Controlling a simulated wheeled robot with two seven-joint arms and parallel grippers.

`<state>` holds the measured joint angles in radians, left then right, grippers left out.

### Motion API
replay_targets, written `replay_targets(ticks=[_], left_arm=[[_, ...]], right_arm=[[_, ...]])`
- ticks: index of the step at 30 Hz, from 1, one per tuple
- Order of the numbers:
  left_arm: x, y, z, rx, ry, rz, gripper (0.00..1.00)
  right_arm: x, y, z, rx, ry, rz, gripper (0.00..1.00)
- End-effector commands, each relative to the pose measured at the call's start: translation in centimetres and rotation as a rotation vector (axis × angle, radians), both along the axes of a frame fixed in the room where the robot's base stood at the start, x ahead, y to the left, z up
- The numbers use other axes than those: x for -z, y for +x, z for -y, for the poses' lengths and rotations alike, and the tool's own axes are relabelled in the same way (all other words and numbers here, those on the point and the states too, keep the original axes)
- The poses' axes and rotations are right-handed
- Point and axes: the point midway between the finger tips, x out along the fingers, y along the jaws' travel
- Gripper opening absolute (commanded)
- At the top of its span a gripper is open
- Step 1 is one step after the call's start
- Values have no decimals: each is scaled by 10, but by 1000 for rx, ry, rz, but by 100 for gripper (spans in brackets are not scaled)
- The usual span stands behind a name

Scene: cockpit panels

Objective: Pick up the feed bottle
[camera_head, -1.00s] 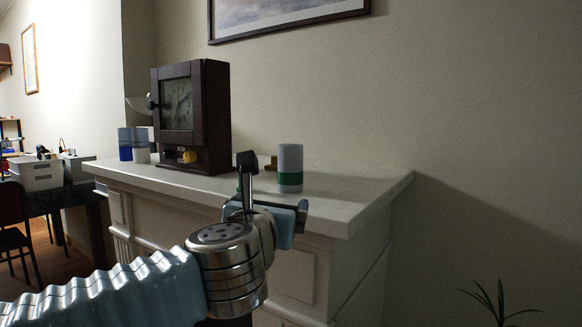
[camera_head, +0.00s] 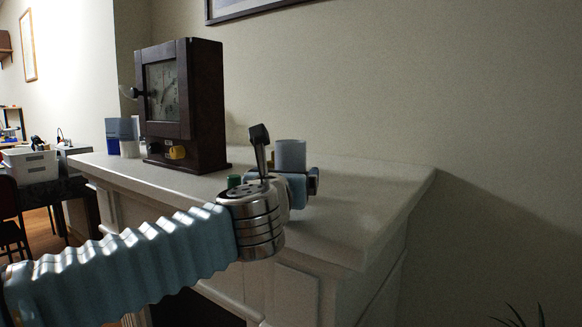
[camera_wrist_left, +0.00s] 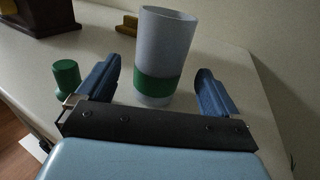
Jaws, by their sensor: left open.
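The feed bottle, which I take to be the pale grey cylinder with a green band (camera_head: 290,154), stands upright on the white mantel shelf (camera_head: 372,190). In the left wrist view the feed bottle (camera_wrist_left: 166,45) stands between the two blue fingers, with gaps visible on both sides. My left gripper (camera_wrist_left: 158,72) is open and empty. In the head view my left gripper (camera_head: 298,186) hides the bottle's lower part and green band. My right gripper is not in view.
A small green knobbed piece (camera_wrist_left: 67,76) stands just left of the left finger. A dark wooden clock (camera_head: 182,105) and blue-and-white cups (camera_head: 122,135) stand to the left. A yellow-brown block (camera_wrist_left: 128,25) lies behind the bottle. The shelf's right end is clear.

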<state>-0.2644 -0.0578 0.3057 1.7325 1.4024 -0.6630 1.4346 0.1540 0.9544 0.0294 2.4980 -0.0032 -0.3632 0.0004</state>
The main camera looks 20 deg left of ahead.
Motion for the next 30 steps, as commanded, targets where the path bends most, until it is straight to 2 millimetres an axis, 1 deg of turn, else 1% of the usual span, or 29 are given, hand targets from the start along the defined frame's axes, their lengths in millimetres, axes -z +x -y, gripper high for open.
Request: replay_targets(ticks=[1, 7, 12, 15, 18, 23, 24, 26, 30], left_arm=[[-1, 7, -1, -1, 0, -1, 94], [0, 24, -2, -1, 0, -1, 94], [2, 52, -5, 0, 1, -1, 94], [2, 63, -6, 0, 0, 0, 94], [3, 68, -7, 0, 1, 1, 94], [3, 68, -7, 0, 1, 1, 94], [3, 68, -7, 0, 1, 1, 91], [3, 68, -7, 0, 1, 1, 82], [3, 67, -6, 0, 1, 1, 60]], right_arm=[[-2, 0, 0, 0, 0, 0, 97], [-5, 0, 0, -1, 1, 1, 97], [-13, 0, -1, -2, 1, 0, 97], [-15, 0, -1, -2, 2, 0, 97], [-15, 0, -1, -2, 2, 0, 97], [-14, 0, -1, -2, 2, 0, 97], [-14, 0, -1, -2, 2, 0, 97], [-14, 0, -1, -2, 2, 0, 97], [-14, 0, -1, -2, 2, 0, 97]])
